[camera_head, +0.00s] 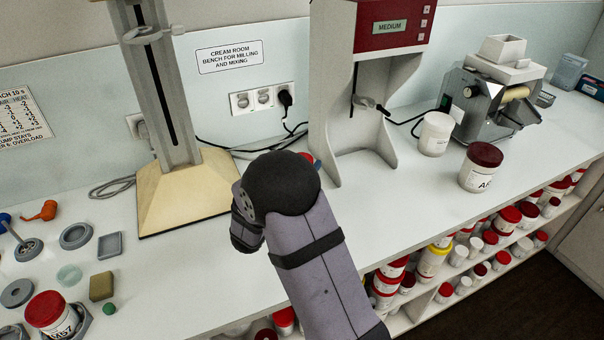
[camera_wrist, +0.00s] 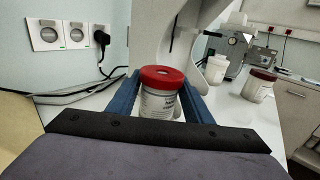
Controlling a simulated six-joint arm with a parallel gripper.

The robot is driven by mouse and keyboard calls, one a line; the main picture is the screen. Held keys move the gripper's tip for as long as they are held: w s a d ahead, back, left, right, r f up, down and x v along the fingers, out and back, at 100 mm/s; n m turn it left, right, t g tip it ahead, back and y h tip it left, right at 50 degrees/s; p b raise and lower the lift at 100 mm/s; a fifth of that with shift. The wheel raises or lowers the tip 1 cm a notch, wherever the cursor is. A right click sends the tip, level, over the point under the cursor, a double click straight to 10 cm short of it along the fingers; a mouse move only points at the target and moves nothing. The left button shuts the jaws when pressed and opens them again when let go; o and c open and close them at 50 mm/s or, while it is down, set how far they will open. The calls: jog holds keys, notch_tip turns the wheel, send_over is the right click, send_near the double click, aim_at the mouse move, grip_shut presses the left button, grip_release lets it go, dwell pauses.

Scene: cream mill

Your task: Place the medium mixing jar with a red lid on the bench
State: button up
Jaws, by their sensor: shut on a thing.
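A white jar with a red lid (camera_wrist: 161,100) stands upright between the two blue fingers of my gripper (camera_wrist: 160,92) in the wrist view. The gripper is shut on it. The lid has a hole in its top, and the label text is too small to read. In the head view my arm hides most of the gripper and jar; only a sliver of red lid (camera_head: 307,157) and blue finger shows past the wrist. The bench (camera_head: 400,220) is white and lies around and below the gripper. I cannot tell whether the jar touches it.
A mixer marked MEDIUM (camera_head: 375,70) stands close behind my gripper. A white pot (camera_head: 435,134), a dark-red-lidded jar (camera_head: 481,170) and a mill (camera_head: 490,100) stand right. A stand (camera_head: 185,190) is left, with small parts and jar M57 (camera_head: 52,314) beyond. Bench is clear at front right.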

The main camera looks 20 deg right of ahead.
jog(key=shift+r, duration=0.2)
jog(key=w+a+n+t+y+b, duration=0.1)
jog(key=w+a+n+t+y, duration=0.2)
jog(key=a, duration=1.3)
jog(key=s+a+n+t+y+b, duration=0.1)
jog(key=s+a+n+y, duration=0.2)
jog(key=a, duration=0.7)
jog(key=s+a+n+t+y+b, duration=0.1)
jog(key=s+a+t+y, duration=0.15)
jog(key=s+a, duration=0.45)
jog(key=s+d+m+g+h, duration=0.3)
jog(key=d+m+g+h, duration=0.1)
jog(key=h, duration=0.1)
jog(key=shift+t, duration=0.25)
jog(key=shift+w+d+f+p, duration=0.15)
jog(key=shift+f+p, duration=0.2)
jog(key=shift+f, duration=2.15)
jog(key=shift+w+a+f+p, duration=0.1)
jog(key=shift+f+p, duration=0.25)
jog(key=shift+f, duration=2.15)
jog(key=shift+f, duration=0.1)
